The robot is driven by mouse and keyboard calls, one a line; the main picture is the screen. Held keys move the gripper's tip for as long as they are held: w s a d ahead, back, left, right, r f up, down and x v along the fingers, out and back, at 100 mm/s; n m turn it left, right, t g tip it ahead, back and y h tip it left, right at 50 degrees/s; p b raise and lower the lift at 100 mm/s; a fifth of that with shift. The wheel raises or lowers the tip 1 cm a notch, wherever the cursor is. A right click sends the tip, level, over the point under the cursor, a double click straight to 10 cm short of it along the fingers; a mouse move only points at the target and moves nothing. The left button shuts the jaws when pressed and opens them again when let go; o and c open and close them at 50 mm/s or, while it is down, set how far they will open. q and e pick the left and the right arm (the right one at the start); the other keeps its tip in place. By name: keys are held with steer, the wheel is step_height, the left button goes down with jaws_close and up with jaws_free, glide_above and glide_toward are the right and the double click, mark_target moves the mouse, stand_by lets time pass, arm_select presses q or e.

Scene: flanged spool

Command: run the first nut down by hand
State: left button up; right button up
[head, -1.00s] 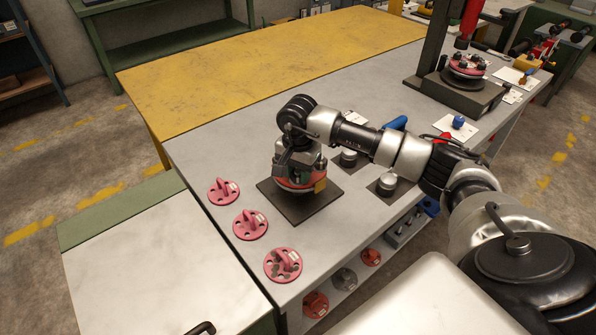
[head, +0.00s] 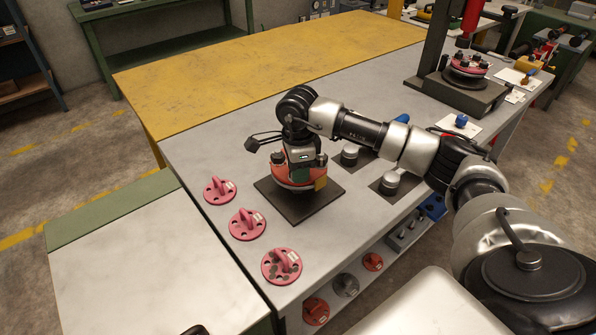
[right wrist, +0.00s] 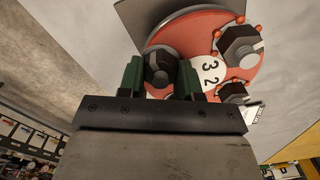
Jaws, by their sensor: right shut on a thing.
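The flanged spool (head: 283,184), with a red top flange, stands on a dark square plate (head: 318,207) on the grey bench. My right gripper (head: 301,174) points down at the flange from above. In the right wrist view, its two green fingers (right wrist: 160,78) are shut on a dark nut (right wrist: 160,62) at the flange edge. Two other dark nuts sit on the flange, one at the upper right (right wrist: 240,45) and one lower down (right wrist: 233,92). Orange dots ring them, and a white patch beside them reads 3 and 2. The held nut's underside is hidden.
Several pink flanged pieces (head: 247,224) lie along the bench's left edge. Two silver cylinders (head: 390,180) on dark plates stand right of the spool, close under my right arm. A press (head: 455,90) stands at the far end. The yellow table (head: 250,75) is clear.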

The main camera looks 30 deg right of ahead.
steer(key=m+b, duration=0.1)
steer(key=m, duration=0.2)
steer(key=shift+r+m, duration=0.1)
steer(key=shift+m, duration=1.4)
steer(key=o, duration=0.9)
steer(key=shift+o, duration=0.2)
step_height(320, 180, up, 11)
steer(key=b, duration=0.1)
steer(key=shift+b, duration=0.4)
